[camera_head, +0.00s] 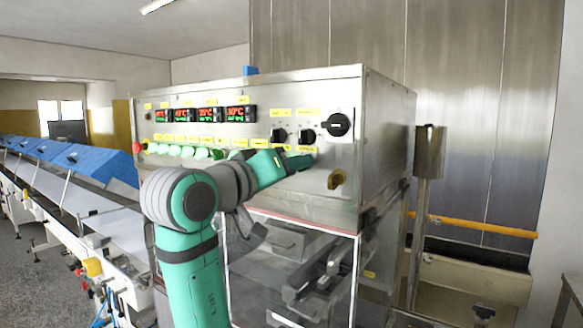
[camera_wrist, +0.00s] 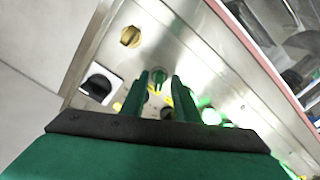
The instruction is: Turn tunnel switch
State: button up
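The metal control panel (camera_head: 250,103) carries several knobs and lit buttons. The labels are too small to read, so I cannot tell which one is the tunnel switch.
A large black rotary knob (camera_head: 337,124), two smaller black knobs (camera_head: 307,136) and a brass-coloured knob (camera_head: 336,179) surround my gripper. Lit green buttons (camera_head: 188,152) run to the left. Red displays (camera_head: 207,115) sit above. A clear-walled compartment (camera_head: 290,262) lies below; a conveyor (camera_head: 95,205) stands left.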

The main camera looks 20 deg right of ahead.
jog(key=shift+s+d, duration=0.1)
jog(key=shift+s, duration=0.05)
jog(key=shift+c, duration=0.3)
grip_shut()
jog(key=m, duration=1.1)
jog(key=shift+a+r, duration=0.15)
jog(key=shift+a, duration=0.05)
dwell(1.0)
